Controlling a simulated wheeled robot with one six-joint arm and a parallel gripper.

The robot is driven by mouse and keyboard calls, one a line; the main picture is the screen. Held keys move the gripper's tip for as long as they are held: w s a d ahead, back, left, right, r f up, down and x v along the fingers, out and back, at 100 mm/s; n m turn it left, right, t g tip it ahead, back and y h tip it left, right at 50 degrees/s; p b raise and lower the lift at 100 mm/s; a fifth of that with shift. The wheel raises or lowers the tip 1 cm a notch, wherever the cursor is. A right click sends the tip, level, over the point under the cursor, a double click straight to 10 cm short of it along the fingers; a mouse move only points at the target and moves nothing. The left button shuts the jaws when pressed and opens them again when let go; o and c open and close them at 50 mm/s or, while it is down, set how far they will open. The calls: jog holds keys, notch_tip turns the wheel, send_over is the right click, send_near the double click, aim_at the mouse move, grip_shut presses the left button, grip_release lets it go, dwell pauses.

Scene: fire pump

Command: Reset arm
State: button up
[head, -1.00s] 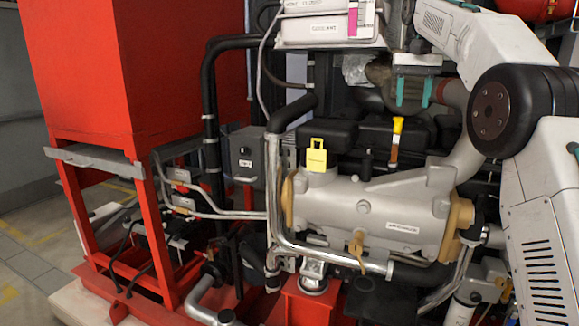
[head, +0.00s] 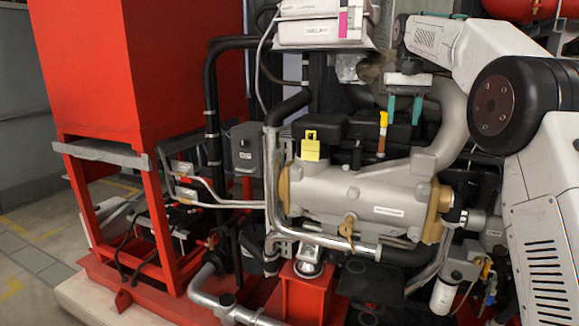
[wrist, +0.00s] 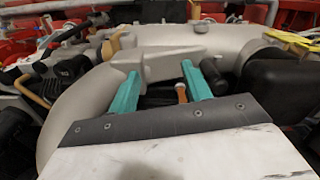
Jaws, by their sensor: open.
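My gripper (head: 404,108) hangs at the end of my arm in the upper right of the head view. Its two teal fingers point down and are apart, with nothing between them. In the wrist view my gripper (wrist: 192,82) shows its teal fingers spread over the engine. The yellow-topped dipstick handle (head: 382,134) stands upright below and left of the fingers, apart from them in the head view.
The grey engine manifold (head: 340,195) and its curved pipe (head: 452,110) lie below and right of my gripper. A white control box (head: 318,30) is left of my arm. A red tank (head: 140,70) stands at left.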

jog(key=s+a+f, duration=0.1)
jog(key=s+f, duration=0.5)
jog(key=s, duration=1)
jog(key=s+a+f+n+t, duration=0.1)
jog(key=s+f, duration=0.5)
jog(key=s, duration=1.1)
jog(key=s+a+f+n, duration=0.1)
jog(key=s+f, duration=0.5)
jog(key=s, duration=1)
jog(key=shift+s+a+t, duration=0.25)
jog(key=shift+a+t, duration=0.05)
jog(key=shift+a, duration=0.05)
